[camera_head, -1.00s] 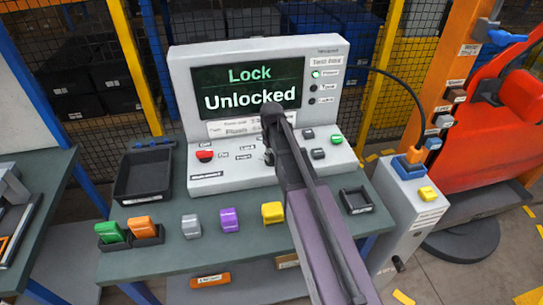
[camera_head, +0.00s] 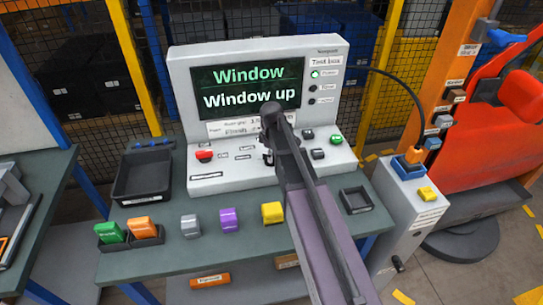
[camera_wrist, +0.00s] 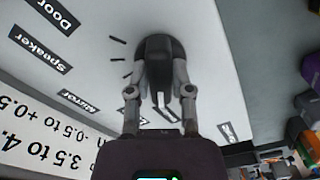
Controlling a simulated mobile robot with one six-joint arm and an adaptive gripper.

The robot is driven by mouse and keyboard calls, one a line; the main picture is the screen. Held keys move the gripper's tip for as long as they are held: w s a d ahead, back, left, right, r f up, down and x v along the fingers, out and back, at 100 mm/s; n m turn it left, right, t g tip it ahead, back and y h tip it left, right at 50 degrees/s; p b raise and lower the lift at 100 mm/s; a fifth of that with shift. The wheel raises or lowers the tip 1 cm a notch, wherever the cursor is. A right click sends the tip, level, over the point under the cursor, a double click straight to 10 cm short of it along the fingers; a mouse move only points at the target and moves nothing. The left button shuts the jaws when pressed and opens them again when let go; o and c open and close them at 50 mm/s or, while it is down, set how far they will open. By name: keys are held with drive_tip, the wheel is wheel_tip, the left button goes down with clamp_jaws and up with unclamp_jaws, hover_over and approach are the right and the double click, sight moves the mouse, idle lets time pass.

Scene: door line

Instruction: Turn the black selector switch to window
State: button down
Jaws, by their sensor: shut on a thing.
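The black selector switch (camera_wrist: 158,48) is a round knob on the sloped panel of the white test box (camera_head: 215,182). In the wrist view, my gripper (camera_wrist: 160,90) has a finger on each side of the knob's grip and is shut on it. Labels reading Door, Speaker and seemingly Mirror lie left of the knob; one label (camera_wrist: 227,133) at lower right is too slanted to read. In the head view my arm hides the switch. The screen (camera_head: 247,88) shows "Window" and "Window up".
A red button (camera_head: 204,155) and a green button (camera_head: 337,139) flank the panel. An empty black tray (camera_head: 143,178) stands left. Grey, purple (camera_head: 229,219) and yellow (camera_head: 272,212) blocks line the bench front. A black cable (camera_head: 405,85) arches at right.

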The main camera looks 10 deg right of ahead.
idle(0.4)
drive_tip(key=c, duration=0.5)
unclamp_jaws()
drive_tip(key=shift+m, duration=0.5)
